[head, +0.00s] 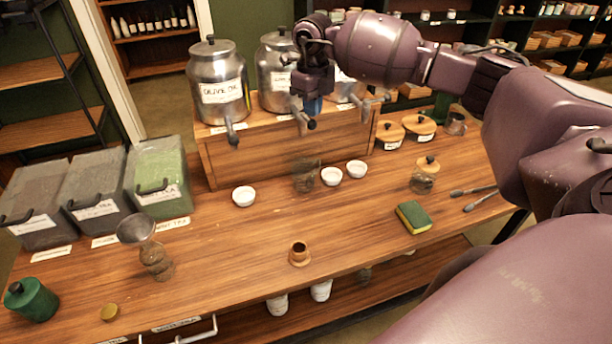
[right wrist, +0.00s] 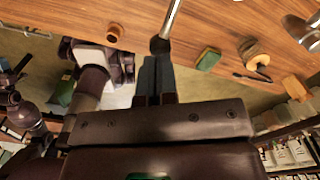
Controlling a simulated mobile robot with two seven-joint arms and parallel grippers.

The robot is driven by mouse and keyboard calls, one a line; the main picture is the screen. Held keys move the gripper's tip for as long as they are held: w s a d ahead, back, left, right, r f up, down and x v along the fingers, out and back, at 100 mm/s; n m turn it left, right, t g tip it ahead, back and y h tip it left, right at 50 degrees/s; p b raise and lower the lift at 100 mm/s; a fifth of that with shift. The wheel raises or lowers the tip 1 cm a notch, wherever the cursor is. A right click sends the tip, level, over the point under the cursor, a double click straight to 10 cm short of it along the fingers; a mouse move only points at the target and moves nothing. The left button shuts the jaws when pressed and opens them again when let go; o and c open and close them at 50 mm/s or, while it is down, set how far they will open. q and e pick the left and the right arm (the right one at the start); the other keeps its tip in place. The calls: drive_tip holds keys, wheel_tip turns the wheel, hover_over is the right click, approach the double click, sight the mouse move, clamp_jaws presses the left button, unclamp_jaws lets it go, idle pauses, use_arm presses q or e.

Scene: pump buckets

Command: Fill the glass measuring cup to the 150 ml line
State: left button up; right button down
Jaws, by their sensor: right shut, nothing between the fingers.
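The glass measuring cup (head: 306,176) looks clear and dark; it stands upright on the table below the middle tap, among white bowls. Its markings and any liquid in it are too small to tell. Three metal canisters stand on a wooden stand: one labelled olive oil (head: 220,92), a middle one (head: 272,84), and a third mostly hidden behind my arm. My right gripper (head: 312,106) is shut and empty, pointing down just above the middle tap's black handle end (head: 311,124). In the right wrist view the fingertips (right wrist: 155,60) are close to that black end (right wrist: 160,45); contact is unclear. My left gripper is not in view.
White bowls (head: 244,196) stand around the cup. The front middle of the table is mostly clear.

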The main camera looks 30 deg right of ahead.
sight(313, 121)
drive_tip(key=shift+f, duration=0.15)
drive_tip(key=shift+f, duration=0.25)
drive_tip(key=shift+f+b, duration=0.1)
drive_tip(key=shift+b, duration=0.2)
drive_tip(key=shift+f, duration=0.5)
drive_tip(key=shift+f+b, duration=0.25)
drive_tip(key=shift+b, duration=0.15)
drive_tip(key=shift+f, duration=0.1)
idle(0.3)
drive_tip(key=shift+s+f, duration=0.1)
drive_tip(key=shift+f, duration=0.2)
